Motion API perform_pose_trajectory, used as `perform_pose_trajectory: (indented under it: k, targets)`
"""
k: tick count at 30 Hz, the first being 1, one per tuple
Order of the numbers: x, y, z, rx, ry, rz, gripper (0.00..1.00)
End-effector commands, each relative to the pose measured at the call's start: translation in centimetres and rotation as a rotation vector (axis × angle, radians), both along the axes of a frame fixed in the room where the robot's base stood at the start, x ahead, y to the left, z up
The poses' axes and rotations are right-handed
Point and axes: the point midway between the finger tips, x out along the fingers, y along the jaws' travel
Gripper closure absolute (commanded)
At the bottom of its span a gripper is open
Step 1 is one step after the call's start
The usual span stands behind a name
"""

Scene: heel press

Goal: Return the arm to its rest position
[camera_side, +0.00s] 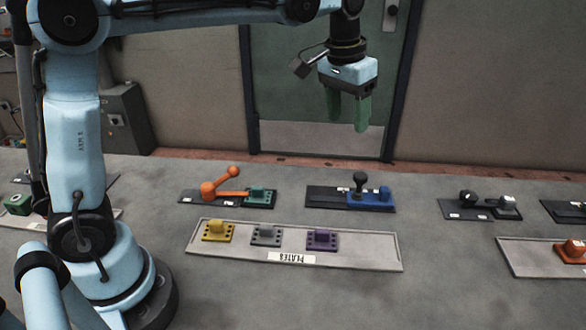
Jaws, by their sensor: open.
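My gripper (348,113) hangs at the upper middle, well above the table, with its green fingers pointing down. The fingers are apart and hold nothing. It is clear of everything on the table (320,300). Below it, a black base (325,197) carries a blue block (370,200) and a black knobbed handle (360,180). To its left, an orange lever press (221,187) stands on a dark base with a teal block (258,195).
A grey tray labelled PLATES (350,258) holds a yellow plate (218,232), a grey plate (266,236) and a purple plate (323,240). A black-handled fixture (480,206) and an orange block (571,251) are at right. A door (300,80) stands behind.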

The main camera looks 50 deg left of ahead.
Motion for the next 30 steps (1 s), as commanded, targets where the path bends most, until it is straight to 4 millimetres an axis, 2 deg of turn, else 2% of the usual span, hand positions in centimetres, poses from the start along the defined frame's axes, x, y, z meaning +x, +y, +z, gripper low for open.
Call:
perform_pose_trajectory:
  k: [1,8,14,18,24,30]
  targets:
    - [-1.2,0.4,0.2,-0.001,-0.027,0.002,0.40]
    - [-6.0,1.8,-0.2,-0.004,-0.160,0.003,0.40]
    - [-10.3,2.8,-2.0,-0.001,-0.275,0.004,0.40]
    - [-13.0,3.4,-3.9,0.004,-0.353,0.005,0.40]
    - [-15.6,3.9,-6.3,0.011,-0.433,0.005,0.40]
    - [-16.3,4.1,-7.3,0.014,-0.462,0.005,0.40]
